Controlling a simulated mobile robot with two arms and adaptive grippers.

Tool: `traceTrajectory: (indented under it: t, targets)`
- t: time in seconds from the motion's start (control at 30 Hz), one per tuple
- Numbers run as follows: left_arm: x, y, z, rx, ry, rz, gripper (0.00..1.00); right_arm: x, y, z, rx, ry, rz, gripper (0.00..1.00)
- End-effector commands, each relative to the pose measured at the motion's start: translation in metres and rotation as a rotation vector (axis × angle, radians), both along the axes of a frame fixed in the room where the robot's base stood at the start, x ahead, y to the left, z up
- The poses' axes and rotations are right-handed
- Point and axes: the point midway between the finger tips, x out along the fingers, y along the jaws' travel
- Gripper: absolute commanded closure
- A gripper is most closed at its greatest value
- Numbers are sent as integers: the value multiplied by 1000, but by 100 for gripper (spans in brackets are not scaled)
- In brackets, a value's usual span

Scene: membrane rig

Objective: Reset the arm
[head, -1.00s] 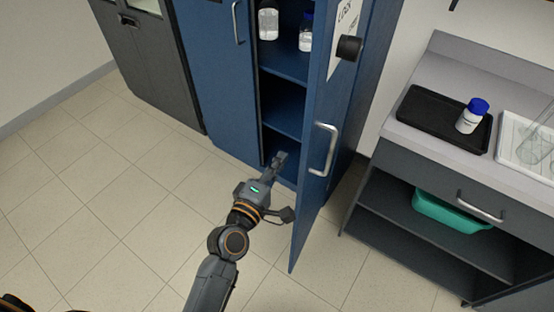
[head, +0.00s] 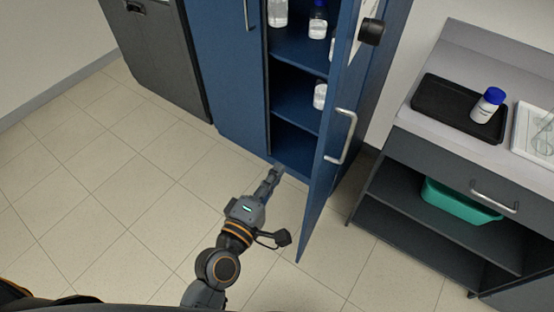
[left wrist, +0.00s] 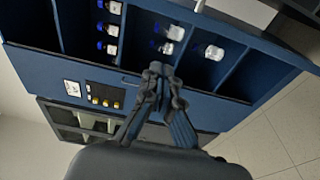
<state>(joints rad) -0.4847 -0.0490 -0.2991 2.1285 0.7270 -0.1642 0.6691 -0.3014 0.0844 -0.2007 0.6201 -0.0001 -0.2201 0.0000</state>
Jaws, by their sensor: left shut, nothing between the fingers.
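My left gripper (head: 272,176) is in the middle of the head view, with its arm coming up from the bottom. Its fingers are together with nothing between them. It is in front of the lower part of the open blue cabinet (head: 231,75), apart from the shelves as far as I can tell. In the left wrist view the gripper's fingers (left wrist: 158,72) are closed, and the cabinet with its bottles is beyond them. My right gripper is not in view.
The blue cabinet door (head: 322,165) stands open just right of my arm. Bottles (head: 318,20) stand on the shelves. At right, a counter holds a black tray (head: 433,95) with a blue-capped bottle (head: 488,105); a teal bin (head: 458,203) sits below. Floor at left is clear.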

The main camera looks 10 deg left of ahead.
Motion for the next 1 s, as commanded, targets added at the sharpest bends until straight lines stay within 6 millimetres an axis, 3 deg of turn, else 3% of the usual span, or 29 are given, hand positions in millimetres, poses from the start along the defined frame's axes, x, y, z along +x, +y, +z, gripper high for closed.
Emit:
traceTrajectory:
  t: [0.33, 0.47, 0.57, 0.77, 0.87, 1.0]
  targets:
    - [-12, 0, 0, 2, -1, 0, 100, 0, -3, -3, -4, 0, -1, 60]
    - [-11, -2, -24, 56, 28, -8, 100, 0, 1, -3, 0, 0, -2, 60]
    - [-13, -5, -75, 175, 87, -31, 100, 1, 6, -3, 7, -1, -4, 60]
    - [-38, 3, -222, 533, 252, -133, 100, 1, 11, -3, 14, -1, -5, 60]
    - [-65, 16, -293, 714, 335, -213, 100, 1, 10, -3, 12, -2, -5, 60]
    - [-116, 45, -384, 955, 447, -355, 100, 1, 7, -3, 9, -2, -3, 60]
